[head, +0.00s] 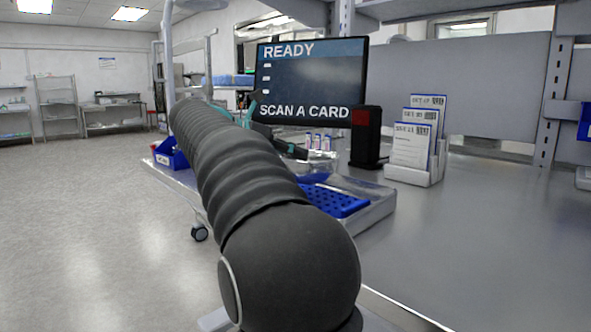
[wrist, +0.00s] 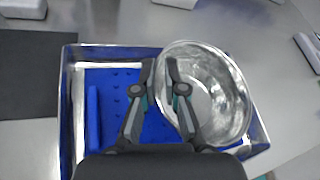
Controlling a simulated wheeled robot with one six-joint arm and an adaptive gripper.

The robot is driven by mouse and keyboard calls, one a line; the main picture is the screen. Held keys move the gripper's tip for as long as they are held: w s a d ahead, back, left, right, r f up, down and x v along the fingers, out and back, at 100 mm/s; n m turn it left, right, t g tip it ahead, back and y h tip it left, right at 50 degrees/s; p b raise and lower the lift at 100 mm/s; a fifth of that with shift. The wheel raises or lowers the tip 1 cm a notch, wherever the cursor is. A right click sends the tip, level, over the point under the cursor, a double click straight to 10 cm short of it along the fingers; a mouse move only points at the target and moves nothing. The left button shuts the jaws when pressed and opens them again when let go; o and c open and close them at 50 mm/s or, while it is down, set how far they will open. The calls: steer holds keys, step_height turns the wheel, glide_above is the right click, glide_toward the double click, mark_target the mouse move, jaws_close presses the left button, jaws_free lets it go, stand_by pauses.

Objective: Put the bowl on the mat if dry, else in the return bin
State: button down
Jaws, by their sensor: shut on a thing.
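A shiny metal bowl (wrist: 228,85) is in my gripper (wrist: 160,66) in the wrist view. The gripper is shut on the bowl's left wall, with one finger inside and one outside. The bowl is over the right part of a metal tray (wrist: 68,120) with a blue perforated insert (wrist: 115,85); I cannot tell whether it touches it. Bright reflections inside the bowl leave it unclear whether it is wet or dry. A dark flat mat (wrist: 25,80) lies left of the tray. In the head view my arm hides most of the gripper.
A screen (head: 310,82) reads "READY" and "SCAN A CARD". A black reader (head: 366,140) with a red face stands beside a card holder (head: 415,172) with several cards. A small blue bin (head: 170,155) is at the left end. The counter at right is clear.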

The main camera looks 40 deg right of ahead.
steer(key=shift+f, duration=1.8)
steer(key=shift+f+b, duration=0.15)
steer(key=shift+b, duration=0.2)
steer(key=c, duration=1.2)
jaws_free()
steer(key=shift+c, duration=0.2)
steer(key=shift+r, duration=0.2)
steer(key=v, duration=1.2)
